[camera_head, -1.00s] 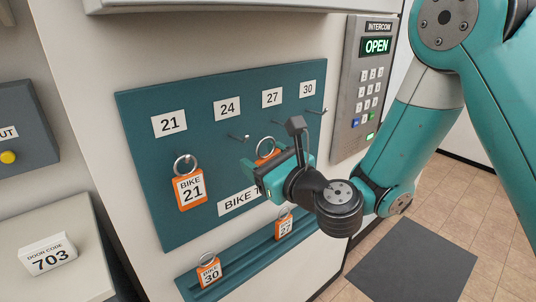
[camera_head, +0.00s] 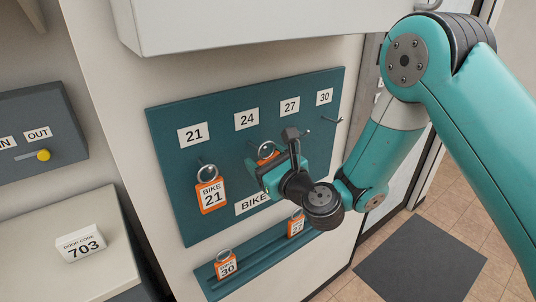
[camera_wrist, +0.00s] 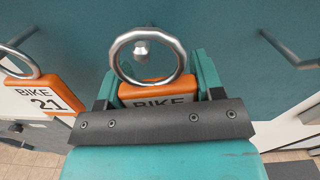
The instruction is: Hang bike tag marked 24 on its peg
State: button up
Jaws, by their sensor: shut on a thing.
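My gripper (camera_head: 268,176) is shut on an orange bike tag (camera_head: 267,150) with a metal ring, in front of the board below the 24 label (camera_head: 246,120). In the wrist view the tag (camera_wrist: 158,86) sits between the fingers (camera_wrist: 157,94); "BIKE" shows partly and its number is hidden. Its ring (camera_wrist: 121,62) stands up ahead of the fingers. A peg tip (camera_wrist: 141,48) shows inside the ring's outline; I cannot tell whether the ring is around the peg. The peg under 24 (camera_head: 252,145) is partly seen in the head view.
Tag 21 (camera_head: 211,196) hangs on its peg at left, close beside my gripper. Tags 30 (camera_head: 227,266) and 27 (camera_head: 296,226) rest at the lower ledge (camera_head: 260,264). The peg under 30 (camera_head: 331,119) is bare. A cabinet (camera_head: 220,22) juts out above the board.

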jog(key=shift+w+a+f+p, duration=0.6)
jog(key=shift+w+f+p, duration=0.25)
jog(key=shift+f, duration=0.1)
dwell(0.3)
jog(key=o, duration=1)
jog(key=shift+s+f, duration=0.1)
